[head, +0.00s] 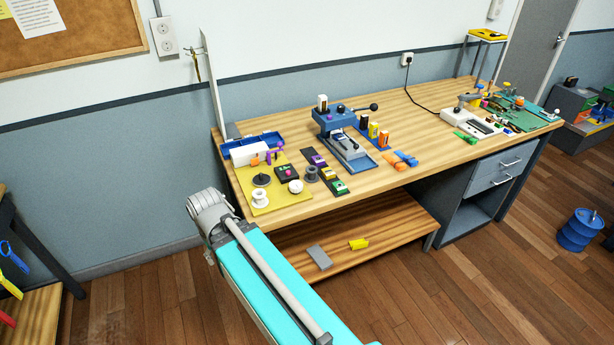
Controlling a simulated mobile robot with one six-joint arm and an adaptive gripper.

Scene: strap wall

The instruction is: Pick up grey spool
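A small dark grey spool (311,174) stands upright on the wooden workbench (289,216), near its front left. It is at or just beyond the right edge of a yellow mat (272,207); I cannot tell if it touches it. A white spool (260,199), a black spool-like piece (261,180) and a round white piece (295,187) sit on the mat. My arm reaches up from the bottom toward the bench's front left corner. My gripper is not in view.
A blue tray (236,153) is at the left back. A lower shelf (381,225) holds a grey block and a yellow block. The floor in front is clear.

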